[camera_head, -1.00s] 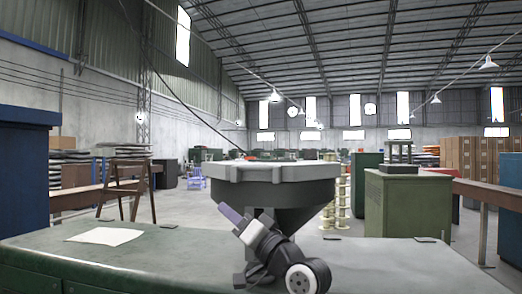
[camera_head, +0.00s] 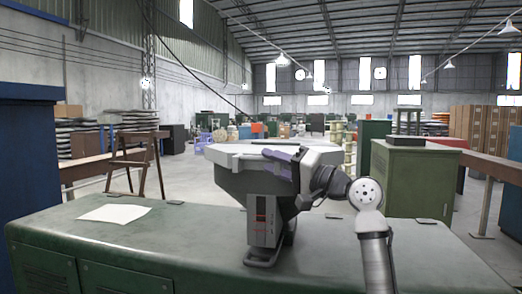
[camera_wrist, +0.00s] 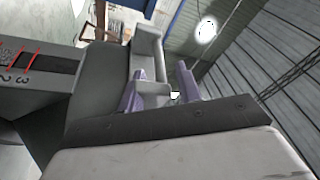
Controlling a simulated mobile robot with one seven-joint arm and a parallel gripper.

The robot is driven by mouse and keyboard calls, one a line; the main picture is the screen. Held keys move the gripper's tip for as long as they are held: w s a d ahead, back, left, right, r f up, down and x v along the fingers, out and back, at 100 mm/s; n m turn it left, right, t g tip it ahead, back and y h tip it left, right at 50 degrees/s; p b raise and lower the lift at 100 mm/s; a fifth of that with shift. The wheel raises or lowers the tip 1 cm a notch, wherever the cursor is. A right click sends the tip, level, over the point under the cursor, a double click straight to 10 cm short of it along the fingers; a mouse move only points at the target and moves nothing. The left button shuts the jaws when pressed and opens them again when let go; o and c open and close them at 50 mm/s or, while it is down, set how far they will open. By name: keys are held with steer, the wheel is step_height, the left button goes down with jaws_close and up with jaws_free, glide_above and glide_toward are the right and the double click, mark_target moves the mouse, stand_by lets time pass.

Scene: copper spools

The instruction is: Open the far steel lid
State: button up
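A grey hopper (camera_head: 229,182) with a flat light-grey top (camera_head: 235,152) stands on a green cabinet. I cannot make out separate near and far lids. My gripper (camera_head: 283,160) is at the right side of the hopper's top, with its purple fingers pointing left along the rim. In the wrist view the purple fingers (camera_wrist: 162,85) stand apart. A grey bracket-like piece (camera_wrist: 148,45) reaches between them, closer to the left finger, with a gap to the right one. Whether either finger touches it cannot be told.
A dark box with red marks (camera_head: 262,220) is on the hopper's front, and shows as a numbered scale in the wrist view (camera_wrist: 25,65). White paper (camera_head: 114,213) lies on the green cabinet top (camera_head: 190,232). A blue cabinet (camera_head: 25,150) is left, a green one (camera_head: 415,180) right.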

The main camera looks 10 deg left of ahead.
mark_target(261, 158)
steer(key=shift+p+x, duration=0.5)
steer(key=shift+x, duration=1.35)
jaws_close()
